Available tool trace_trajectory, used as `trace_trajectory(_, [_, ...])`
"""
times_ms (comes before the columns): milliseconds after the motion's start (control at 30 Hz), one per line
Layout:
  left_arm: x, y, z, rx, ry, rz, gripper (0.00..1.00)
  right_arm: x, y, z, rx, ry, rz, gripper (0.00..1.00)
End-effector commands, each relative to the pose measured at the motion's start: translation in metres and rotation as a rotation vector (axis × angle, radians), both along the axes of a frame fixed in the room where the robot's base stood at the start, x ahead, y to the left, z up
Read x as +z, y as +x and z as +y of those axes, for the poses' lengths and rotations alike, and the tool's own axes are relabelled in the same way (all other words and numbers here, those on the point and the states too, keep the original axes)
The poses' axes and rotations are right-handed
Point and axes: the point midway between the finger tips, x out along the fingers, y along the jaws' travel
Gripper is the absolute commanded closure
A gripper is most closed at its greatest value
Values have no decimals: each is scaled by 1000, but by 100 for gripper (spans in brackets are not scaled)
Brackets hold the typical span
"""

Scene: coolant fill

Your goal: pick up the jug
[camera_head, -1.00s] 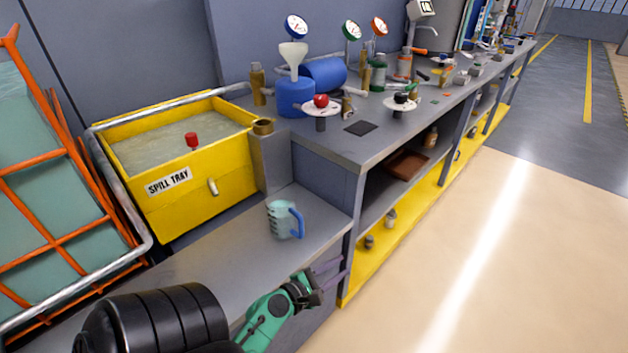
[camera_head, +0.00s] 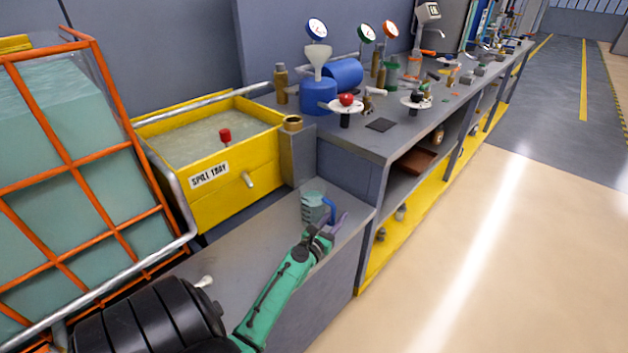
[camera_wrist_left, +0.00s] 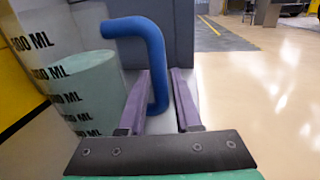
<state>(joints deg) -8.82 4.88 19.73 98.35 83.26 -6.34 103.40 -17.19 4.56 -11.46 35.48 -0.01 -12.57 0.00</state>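The jug (camera_head: 312,206) is a translucent teal measuring jug with a blue handle. It stands upright on the low grey shelf (camera_head: 250,250) in front of the spill tray. In the left wrist view its marked wall (camera_wrist_left: 85,90) fills the left side. The blue handle (camera_wrist_left: 156,65) reaches down between the two purple fingers. My left gripper (camera_head: 338,222) is at the jug's handle side; it also shows in the left wrist view (camera_wrist_left: 168,100). Its fingers are apart, with a gap on the right of the handle. My right gripper is not in view.
The yellow spill tray (camera_head: 225,195) with a small spout stands behind the jug. An orange-caged tank (camera_head: 75,165) is at the left. The grey workbench (camera_head: 385,145) at the back holds a funnel, gauges and valves. Open floor lies to the right.

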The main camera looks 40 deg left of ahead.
Motion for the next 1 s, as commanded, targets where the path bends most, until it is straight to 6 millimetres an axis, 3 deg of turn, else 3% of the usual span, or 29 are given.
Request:
trace_trajectory(100, [0,9,2,0,1,0,68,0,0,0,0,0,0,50])
trace_trajectory(267, [0,9,2,-1,1,1,68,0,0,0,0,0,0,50])
trace_trajectory(333, [0,9,2,-1,1,1,94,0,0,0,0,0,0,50])
trace_trajectory(367, [0,9,2,-1,1,1,100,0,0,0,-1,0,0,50])
trace_trajectory(1000, [-1,8,1,-1,-1,2,100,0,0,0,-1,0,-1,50])
